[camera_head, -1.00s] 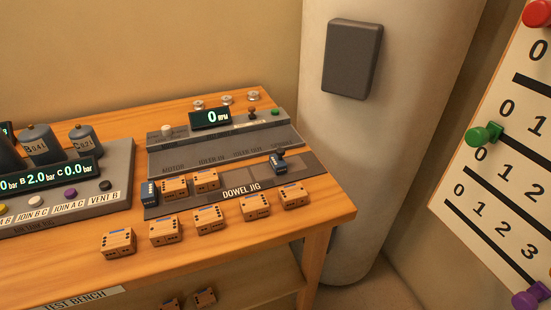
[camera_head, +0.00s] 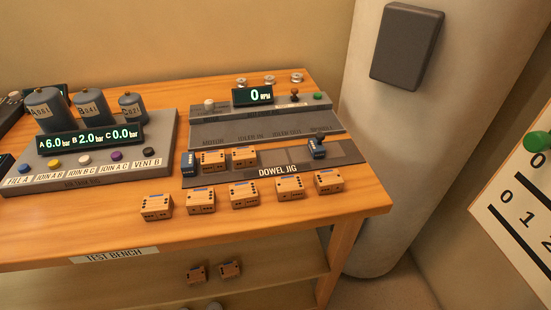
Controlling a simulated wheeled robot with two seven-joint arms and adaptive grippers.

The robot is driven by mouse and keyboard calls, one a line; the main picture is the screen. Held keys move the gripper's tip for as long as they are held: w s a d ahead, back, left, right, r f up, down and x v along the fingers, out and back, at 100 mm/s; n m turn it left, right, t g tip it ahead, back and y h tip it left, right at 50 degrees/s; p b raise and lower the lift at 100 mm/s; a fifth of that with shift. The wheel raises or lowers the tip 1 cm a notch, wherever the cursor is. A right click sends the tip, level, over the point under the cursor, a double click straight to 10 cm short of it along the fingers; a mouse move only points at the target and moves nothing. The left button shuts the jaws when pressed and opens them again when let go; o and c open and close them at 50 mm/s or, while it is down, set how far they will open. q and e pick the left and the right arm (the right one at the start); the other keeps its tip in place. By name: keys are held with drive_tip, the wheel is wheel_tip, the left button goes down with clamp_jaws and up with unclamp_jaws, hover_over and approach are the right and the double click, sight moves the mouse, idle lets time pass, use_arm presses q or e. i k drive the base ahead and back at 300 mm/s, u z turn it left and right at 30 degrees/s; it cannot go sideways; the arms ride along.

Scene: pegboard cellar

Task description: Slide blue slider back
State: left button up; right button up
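No slider that is plainly blue shows on the white number board (camera_head: 500,206) at the right edge, which is cut off by the frame. A green knob (camera_head: 537,141) sits at its upper part, above a row of black numerals and a black slot. On the bench, the dowel jig (camera_head: 232,191) has a dark blue block (camera_head: 188,164) at its left end and a dark blue clamp-like piece (camera_head: 317,147) at its right; I cannot tell whether either slides. Neither of my grippers is in view.
The wooden bench (camera_head: 110,228) holds a gauge panel (camera_head: 160,164) with grey tanks and coloured buttons, an rpm unit (camera_head: 240,130), and several wooden blocks (camera_head: 245,195). A pale column (camera_head: 385,165) with a dark box (camera_head: 407,46) stands between bench and board.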

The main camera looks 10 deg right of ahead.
sight(317, 149)
drive_tip(key=u, duration=1.85)
drive_tip(key=i, duration=1.8)
drive_tip(key=z, duration=2.6)
